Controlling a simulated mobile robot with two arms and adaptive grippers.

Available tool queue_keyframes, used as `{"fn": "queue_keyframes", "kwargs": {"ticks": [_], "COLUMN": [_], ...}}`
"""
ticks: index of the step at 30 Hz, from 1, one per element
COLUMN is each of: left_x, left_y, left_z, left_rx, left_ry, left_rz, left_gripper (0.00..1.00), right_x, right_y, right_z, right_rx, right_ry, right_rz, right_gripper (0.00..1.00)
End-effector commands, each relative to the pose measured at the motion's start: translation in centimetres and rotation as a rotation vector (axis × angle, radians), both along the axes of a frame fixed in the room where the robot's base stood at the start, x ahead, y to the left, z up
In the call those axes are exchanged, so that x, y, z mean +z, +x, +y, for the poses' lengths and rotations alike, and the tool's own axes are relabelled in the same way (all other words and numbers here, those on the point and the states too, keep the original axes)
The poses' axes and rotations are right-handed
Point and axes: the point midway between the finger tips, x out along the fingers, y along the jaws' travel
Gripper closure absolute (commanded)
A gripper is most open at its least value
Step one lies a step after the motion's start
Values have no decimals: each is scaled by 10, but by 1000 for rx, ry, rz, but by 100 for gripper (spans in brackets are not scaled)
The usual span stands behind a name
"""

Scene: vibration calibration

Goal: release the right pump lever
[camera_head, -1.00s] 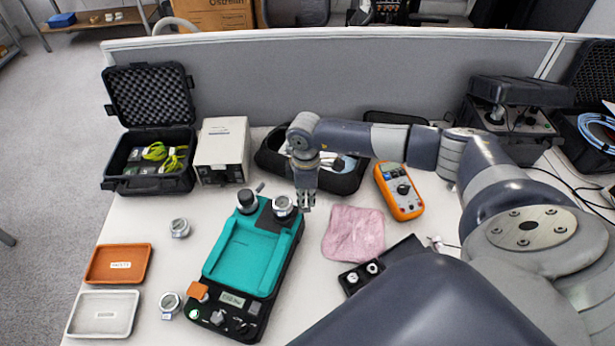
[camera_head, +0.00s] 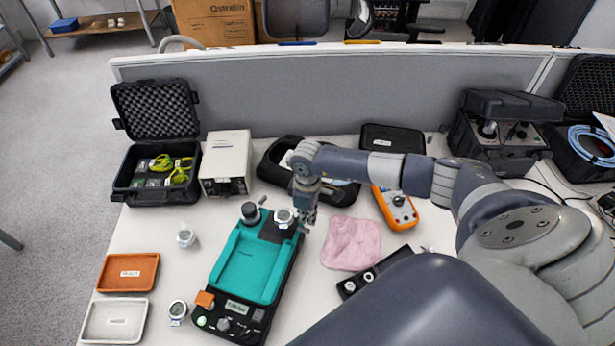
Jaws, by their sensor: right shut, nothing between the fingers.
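The teal and black calibration device (camera_head: 250,262) lies on the table at lower centre. On its far edge stand a dark round fitting (camera_head: 250,212) at left and a silver-topped round gauge (camera_head: 284,217) at right. My right gripper (camera_head: 304,225) points down just right of the silver-topped gauge, shut and empty. I cannot tell whether it touches the gauge or the device. The right lever is not clearly visible; the gripper may hide it. My left gripper is out of view.
A white box (camera_head: 225,163), open black case (camera_head: 155,160), loose gauge (camera_head: 186,238), orange tray (camera_head: 128,272) and white tray (camera_head: 115,320) lie left. A grey partition borders the back.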

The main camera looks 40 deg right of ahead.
Motion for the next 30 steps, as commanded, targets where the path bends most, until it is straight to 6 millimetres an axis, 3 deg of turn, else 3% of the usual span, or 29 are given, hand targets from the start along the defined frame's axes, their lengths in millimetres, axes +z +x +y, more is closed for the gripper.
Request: {"fn": "queue_keyframes", "kwargs": {"ticks": [21,30], "left_x": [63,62], "left_y": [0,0], "left_z": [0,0], "left_rx": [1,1], "left_ry": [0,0], "left_rz": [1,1], "left_gripper": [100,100], "right_x": [69,69], "right_y": [0,0], "right_z": [0,0], "right_rx": [2,2], "right_ry": [0,0], "right_rz": [0,0], "right_gripper": [100,100]}}
